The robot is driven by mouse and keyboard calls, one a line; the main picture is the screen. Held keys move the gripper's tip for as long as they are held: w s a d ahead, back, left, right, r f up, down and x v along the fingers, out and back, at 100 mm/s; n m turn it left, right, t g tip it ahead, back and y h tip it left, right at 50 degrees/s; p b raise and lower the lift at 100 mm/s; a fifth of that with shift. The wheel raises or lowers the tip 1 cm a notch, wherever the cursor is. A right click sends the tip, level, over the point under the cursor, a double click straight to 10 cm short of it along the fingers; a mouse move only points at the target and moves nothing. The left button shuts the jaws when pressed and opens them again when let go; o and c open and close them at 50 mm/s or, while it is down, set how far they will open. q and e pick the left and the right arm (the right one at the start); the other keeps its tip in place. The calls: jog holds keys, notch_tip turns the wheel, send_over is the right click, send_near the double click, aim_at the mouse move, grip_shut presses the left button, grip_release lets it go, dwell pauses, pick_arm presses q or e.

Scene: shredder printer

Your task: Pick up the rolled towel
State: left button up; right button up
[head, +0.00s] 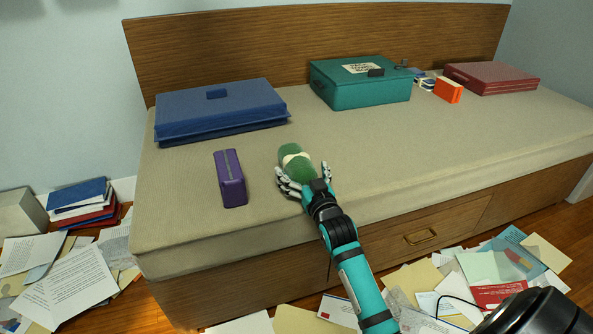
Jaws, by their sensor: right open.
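The rolled towel (292,158) is green with a pale band around it. It lies on the beige bed near the middle of the head view. My right gripper (296,181) reaches in from the lower right and is open at the towel's near end. Its fingers spread to both sides of that end and partly hide it. I cannot tell whether the fingers touch the towel. My left gripper is not in view.
A blue case (219,112), a teal box (360,83), an orange box (448,90) and a dark red case (491,78) lie farther back on the bed (420,150). Papers (80,282) litter the floor.

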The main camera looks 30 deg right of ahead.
jog(key=c, duration=1.2)
jog(key=shift+r, duration=0.2)
